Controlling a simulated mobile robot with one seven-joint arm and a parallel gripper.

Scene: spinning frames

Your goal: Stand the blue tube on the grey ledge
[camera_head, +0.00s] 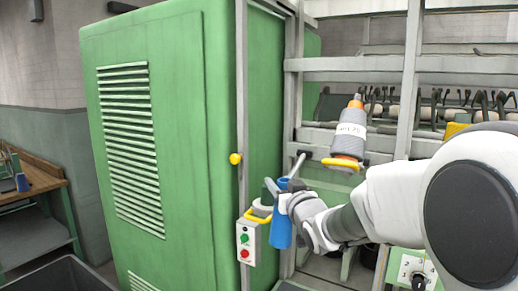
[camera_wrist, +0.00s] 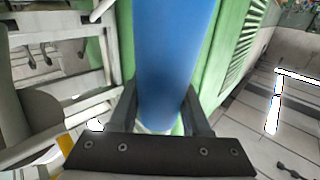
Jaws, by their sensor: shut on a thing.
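The blue tube (camera_head: 281,231) hangs roughly upright in my gripper (camera_head: 284,203), in front of the right edge of the green cabinet. In the wrist view the tube (camera_wrist: 172,45) runs from the top edge down between the two dark fingers of my gripper (camera_wrist: 163,112). The fingers are shut on it from both sides. The tube's lower end is clear of any support that I can see. Part of its upper section is hidden by the gripper in the head view. I cannot clearly single out the grey ledge; grey rails (camera_head: 345,64) of the frame show at the right.
The green cabinet (camera_head: 165,150) fills the left middle. A control box with buttons (camera_head: 247,242) is close beside the tube. An orange-tipped bobbin (camera_head: 349,130) stands on the frame to the right. A dark bin (camera_head: 62,276) and a wooden bench (camera_head: 33,180) are at the left.

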